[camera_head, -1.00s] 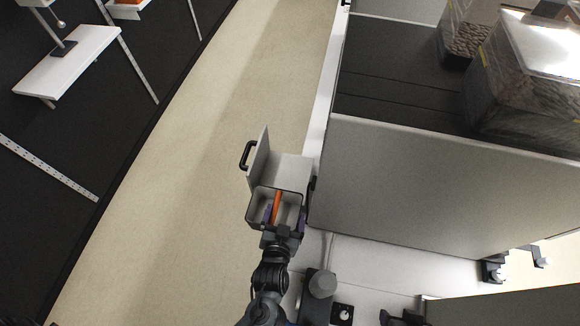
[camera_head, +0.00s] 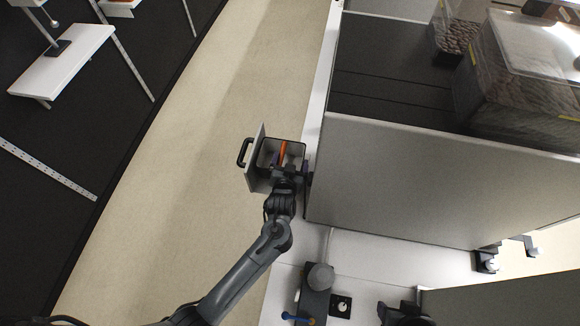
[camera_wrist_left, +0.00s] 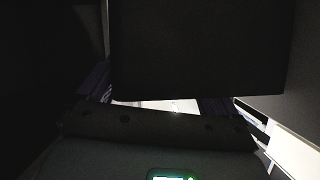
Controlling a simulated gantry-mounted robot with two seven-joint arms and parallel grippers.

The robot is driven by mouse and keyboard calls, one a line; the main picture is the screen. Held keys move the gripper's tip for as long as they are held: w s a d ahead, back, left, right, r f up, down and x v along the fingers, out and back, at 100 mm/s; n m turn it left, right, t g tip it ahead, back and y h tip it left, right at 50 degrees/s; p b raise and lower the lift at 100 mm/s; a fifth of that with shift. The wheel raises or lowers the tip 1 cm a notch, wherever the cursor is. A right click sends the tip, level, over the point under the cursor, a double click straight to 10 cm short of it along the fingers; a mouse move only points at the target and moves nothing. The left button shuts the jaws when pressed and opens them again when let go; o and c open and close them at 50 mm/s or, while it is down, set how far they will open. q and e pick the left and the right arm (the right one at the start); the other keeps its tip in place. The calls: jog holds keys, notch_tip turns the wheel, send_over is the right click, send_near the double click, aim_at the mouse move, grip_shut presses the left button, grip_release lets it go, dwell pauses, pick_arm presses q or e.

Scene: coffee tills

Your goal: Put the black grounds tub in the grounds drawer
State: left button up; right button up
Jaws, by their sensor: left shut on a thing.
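The black grounds tub (camera_head: 268,156) has an orange bar-like thing in it. My left gripper (camera_head: 285,172) is shut on its near side. The tub is at the open grounds drawer (camera_head: 256,178), just behind its upright front panel with the black handle (camera_head: 242,153). It overlaps the drawer's space from above; how deep it sits I cannot tell. In the left wrist view the tub's dark wall (camera_wrist_left: 200,50) fills the upper middle between the fingers. My right gripper is not clearly in view.
A tall grey panel (camera_head: 400,185) stands right of the drawer. A white counter (camera_head: 375,262) with a grey-capped device (camera_head: 318,280) is in front. Open beige floor (camera_head: 185,160) lies to the left. A white shelf (camera_head: 65,60) is at the far left.

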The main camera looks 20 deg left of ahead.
pick_arm(q)
jog(key=shift+f, duration=1.5)
jog(key=o, duration=0.9)
jog(key=shift+s, duration=0.1)
jog(key=v, duration=1.2)
jog(key=s+a+r+m+g+h, duration=0.1)
jog(key=s+a+g, duration=0.2)
jog(key=s, duration=0.7)
jog(key=s+a+r+m+g+h, duration=0.1)
jog(key=s+a+g, duration=0.3)
jog(key=s, duration=0.6)
jog(key=shift+a+r+m+g+h, duration=0.25)
jog(key=shift+r+g+h, duration=0.5)
jog(key=shift+g, duration=0.45)
